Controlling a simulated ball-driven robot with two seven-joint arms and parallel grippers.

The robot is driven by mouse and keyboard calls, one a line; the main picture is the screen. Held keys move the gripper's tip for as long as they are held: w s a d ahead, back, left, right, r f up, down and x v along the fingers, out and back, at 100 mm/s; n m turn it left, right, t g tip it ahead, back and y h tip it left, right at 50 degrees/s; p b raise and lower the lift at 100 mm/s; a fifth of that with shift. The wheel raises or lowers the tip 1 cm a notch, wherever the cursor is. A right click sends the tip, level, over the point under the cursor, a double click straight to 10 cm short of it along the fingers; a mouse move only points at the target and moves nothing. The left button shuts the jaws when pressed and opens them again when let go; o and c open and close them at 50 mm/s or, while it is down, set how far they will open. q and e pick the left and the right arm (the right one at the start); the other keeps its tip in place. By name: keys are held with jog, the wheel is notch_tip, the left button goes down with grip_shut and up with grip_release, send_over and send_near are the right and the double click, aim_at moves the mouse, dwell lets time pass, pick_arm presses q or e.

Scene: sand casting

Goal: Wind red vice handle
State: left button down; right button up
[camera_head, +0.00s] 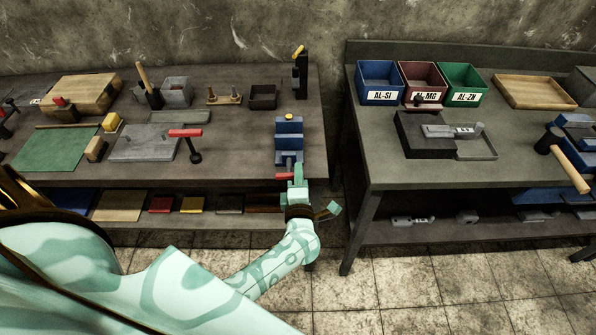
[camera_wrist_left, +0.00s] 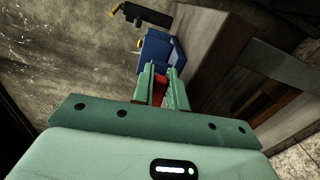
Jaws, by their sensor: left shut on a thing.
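The blue vice (camera_head: 288,138) stands at the right front edge of the left bench. Its red handle (camera_head: 285,176) shows at the front of the vice, just below the bench edge. My left gripper (camera_head: 296,182) is at the handle and shut on it. In the left wrist view the red handle (camera_wrist_left: 160,88) lies between the two green fingers (camera_wrist_left: 161,85), with the blue vice (camera_wrist_left: 157,50) just beyond. The fingers hide part of the handle. My right gripper is not in view.
A red-handled tool (camera_head: 187,134) stands on the left bench, left of the vice. A black stand (camera_head: 300,75) is behind the vice. The right bench (camera_head: 400,175) holds coloured bins and a mallet (camera_head: 565,160). A gap separates the benches.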

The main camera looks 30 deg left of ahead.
pick_arm(q)
jog(key=shift+f+m, duration=0.15)
jog(key=shift+m, duration=0.35)
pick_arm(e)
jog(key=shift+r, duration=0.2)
pick_arm(q)
jog(key=c, duration=1.4)
grip_release()
